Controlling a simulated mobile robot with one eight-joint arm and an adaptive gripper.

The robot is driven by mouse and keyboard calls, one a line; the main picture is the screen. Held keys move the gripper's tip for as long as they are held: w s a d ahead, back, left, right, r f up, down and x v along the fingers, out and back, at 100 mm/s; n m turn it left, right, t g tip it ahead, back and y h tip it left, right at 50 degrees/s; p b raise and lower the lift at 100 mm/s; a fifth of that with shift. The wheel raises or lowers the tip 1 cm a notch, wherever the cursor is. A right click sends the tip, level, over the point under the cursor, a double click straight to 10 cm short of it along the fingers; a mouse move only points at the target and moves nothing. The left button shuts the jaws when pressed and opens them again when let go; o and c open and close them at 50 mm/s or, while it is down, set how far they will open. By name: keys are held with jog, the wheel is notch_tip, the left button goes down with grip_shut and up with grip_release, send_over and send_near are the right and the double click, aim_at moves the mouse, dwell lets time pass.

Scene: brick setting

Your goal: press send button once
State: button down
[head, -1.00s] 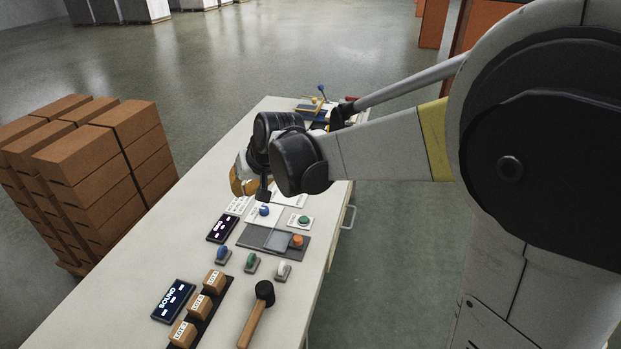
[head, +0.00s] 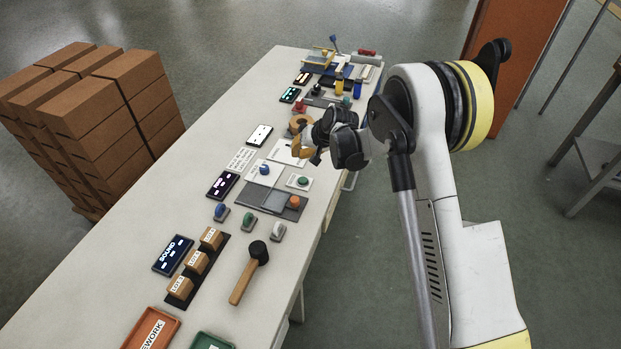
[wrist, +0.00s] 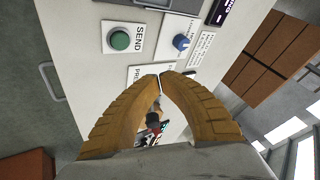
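The send button is a green round button on a white plate. It shows in the head view (head: 303,181) near the table's right edge. In the wrist view the green button (wrist: 120,40) sits at upper left, with the word SEND on its plate. My gripper (head: 296,150) has yellow-brown fingers and is above the table, farther along it than the button. In the wrist view my gripper (wrist: 162,75) has its fingertips together with nothing held between them. The tips are apart from the button. Their exact height over the table is hard to tell.
A blue knob (head: 264,169) sits left of the button, and an orange button on a grey plate (head: 268,203) is nearer. A mallet (head: 247,273), several small levers and labelled blocks lie closer. Stacked bricks (head: 95,130) stand left of the table (head: 110,285).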

aim_at(300, 179)
notch_tip(300, 179, down, 8)
jog(key=b, duration=0.4)
jog(key=shift+r, duration=0.15)
jog(key=shift+f+b, duration=0.35)
jog(key=shift+f, duration=0.2)
jog(key=shift+f, duration=0.1)
dwell(1.0)
jog(key=shift+f+b, duration=0.3)
jog(key=shift+b, duration=0.2)
jog(key=shift+f+b, duration=0.45)
jog(key=shift+f, duration=0.05)
dwell(0.4)
jog(key=shift+r, duration=0.1)
jog(key=shift+r+p, duration=0.4)
jog(key=shift+r, duration=0.45)
